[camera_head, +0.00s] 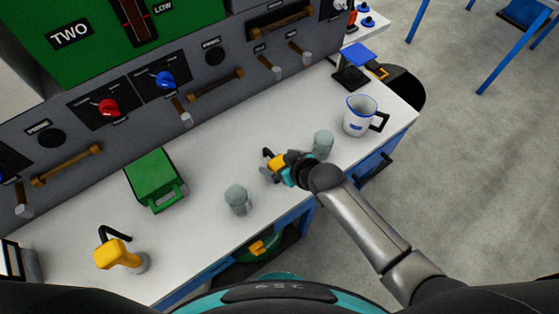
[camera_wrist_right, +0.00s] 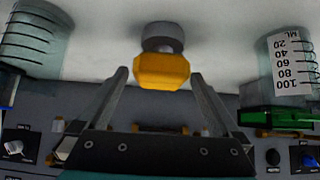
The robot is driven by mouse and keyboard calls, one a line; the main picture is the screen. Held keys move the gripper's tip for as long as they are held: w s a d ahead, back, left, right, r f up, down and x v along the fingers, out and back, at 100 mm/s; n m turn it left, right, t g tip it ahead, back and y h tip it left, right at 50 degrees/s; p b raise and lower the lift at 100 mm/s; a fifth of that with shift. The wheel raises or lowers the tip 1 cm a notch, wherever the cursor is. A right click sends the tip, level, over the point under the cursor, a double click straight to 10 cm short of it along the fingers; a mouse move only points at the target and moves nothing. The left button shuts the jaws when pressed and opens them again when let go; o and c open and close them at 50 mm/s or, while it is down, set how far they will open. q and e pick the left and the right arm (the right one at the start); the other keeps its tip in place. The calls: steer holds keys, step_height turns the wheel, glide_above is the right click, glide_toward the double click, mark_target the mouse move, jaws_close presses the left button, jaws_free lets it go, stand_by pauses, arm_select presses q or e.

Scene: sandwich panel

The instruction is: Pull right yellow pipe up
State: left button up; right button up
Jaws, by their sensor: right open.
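The right yellow pipe (camera_head: 275,163) stands on the white worktop between two glass beakers, with a black bent part at its top. My right gripper (camera_head: 285,168) is at it and hides part of it in the head view. In the right wrist view the yellow pipe (camera_wrist_right: 162,72) sits between the tips of my open right gripper (camera_wrist_right: 158,78), with a gap on each side. Its grey round base (camera_wrist_right: 162,38) shows beyond. Another yellow pipe (camera_head: 112,254) stands at the front left of the worktop. My left gripper is not in view.
One beaker (camera_head: 237,199) stands left of my right gripper and another beaker (camera_head: 323,143) close on its right. A white and blue jug (camera_head: 359,115) stands farther right. A green box (camera_head: 155,180) is at the left. The grey panel (camera_head: 135,115) runs along the back.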

steer(key=shift+c, duration=0.2)
jaws_close()
stand_by(0.5)
